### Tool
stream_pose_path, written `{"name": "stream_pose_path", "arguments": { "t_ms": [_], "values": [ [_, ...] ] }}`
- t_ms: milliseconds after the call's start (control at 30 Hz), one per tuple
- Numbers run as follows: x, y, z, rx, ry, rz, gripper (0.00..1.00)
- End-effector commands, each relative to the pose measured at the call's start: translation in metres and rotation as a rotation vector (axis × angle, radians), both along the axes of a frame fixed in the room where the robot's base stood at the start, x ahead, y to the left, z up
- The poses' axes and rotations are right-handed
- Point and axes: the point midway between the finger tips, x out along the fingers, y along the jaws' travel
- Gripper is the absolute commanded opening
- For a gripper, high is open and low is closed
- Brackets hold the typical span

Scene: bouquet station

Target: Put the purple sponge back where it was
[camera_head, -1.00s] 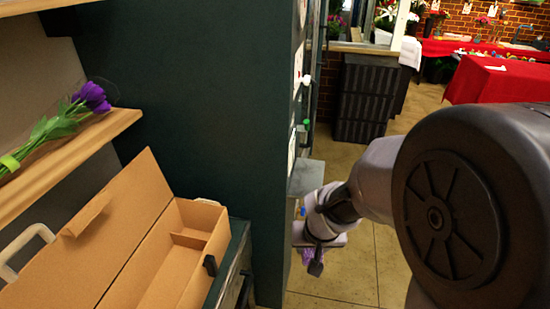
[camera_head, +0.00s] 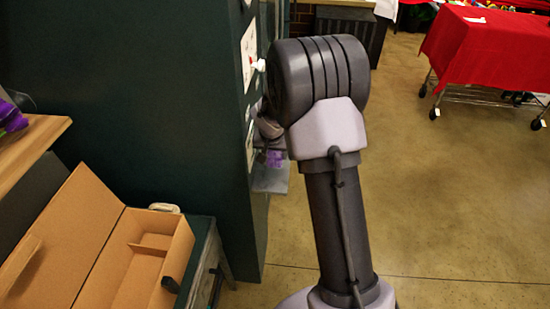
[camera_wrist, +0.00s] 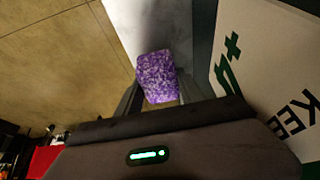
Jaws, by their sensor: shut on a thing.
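The purple sponge (camera_wrist: 157,74) is a small speckled block between the two fingers of my gripper (camera_wrist: 160,97) in the wrist view. My gripper is shut on it. In the head view the sponge shows as a purple patch (camera_head: 274,157) beside the dark green panel, and my arm hides most of the gripper. A grey ledge (camera_head: 271,180) on the panel's side lies just below the sponge. The grey ledge also shows behind the sponge in the wrist view (camera_wrist: 145,25). I cannot tell whether the sponge touches it.
The dark green panel (camera_head: 150,110) stands close to my gripper. A white sign (camera_wrist: 265,70) hangs on its side. An open cardboard box (camera_head: 95,245) and a wooden shelf (camera_head: 35,145) are at left. A red-covered cart (camera_head: 480,45) is at back right. Open floor (camera_head: 440,200) lies at right.

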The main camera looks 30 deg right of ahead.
Motion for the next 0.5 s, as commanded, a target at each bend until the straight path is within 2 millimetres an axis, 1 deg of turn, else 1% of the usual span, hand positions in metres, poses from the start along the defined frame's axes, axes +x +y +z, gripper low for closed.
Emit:
{"name": "stream_pose_path", "arguments": {
  "t_ms": [67, 233, 267, 500],
  "values": [
    [0.003, -0.002, -0.004, 0.001, 0.001, 0.000, 0.07],
    [0.002, -0.002, -0.036, 0.001, 0.002, 0.001, 0.07],
    [0.002, -0.001, -0.038, 0.001, 0.001, 0.000, 0.07],
    [0.002, -0.001, -0.037, 0.000, 0.000, -0.001, 0.07]
  ]
}}
